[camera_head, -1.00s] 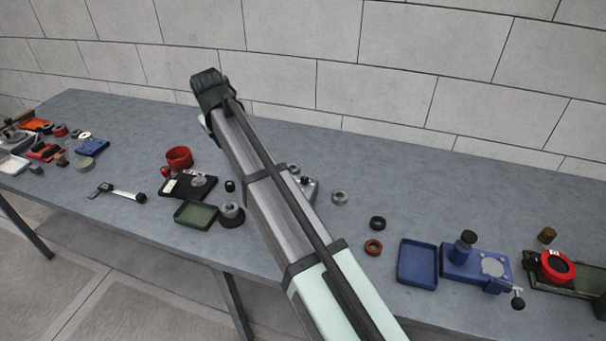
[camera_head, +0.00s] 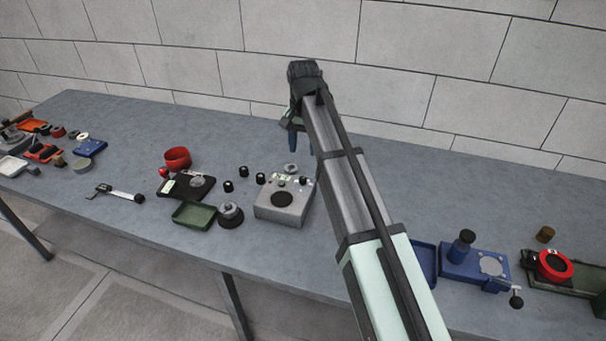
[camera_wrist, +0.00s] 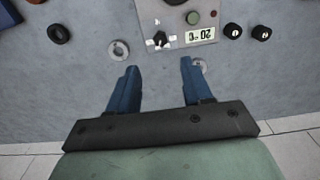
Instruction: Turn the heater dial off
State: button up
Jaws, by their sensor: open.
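The heater is a grey box (camera_head: 284,208) with a round black plate on top, left of my arm in the head view. In the wrist view its panel (camera_wrist: 205,18) is at the top edge, with a display reading 20 °C and a green button. Its black dial (camera_wrist: 160,40) has a pointer and small marks around it; it also shows in the head view (camera_head: 303,181). My gripper (camera_wrist: 159,68) is open and empty, its blue fingers pointing toward the panel, with the dial between their lines but beyond the tips. In the head view my gripper (camera_head: 301,140) is above the table behind the heater.
Two black knobs (camera_wrist: 247,32) lie right of the panel. A blue device (camera_head: 475,262) stands at right. The table's back strip is clear.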

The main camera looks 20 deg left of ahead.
aim_at(303, 178)
notch_tip(303, 178, down, 11)
jog(key=shift+r, duration=0.1)
dwell(0.3)
jog(key=shift+c, duration=0.2)
grip_shut()
dwell(0.3)
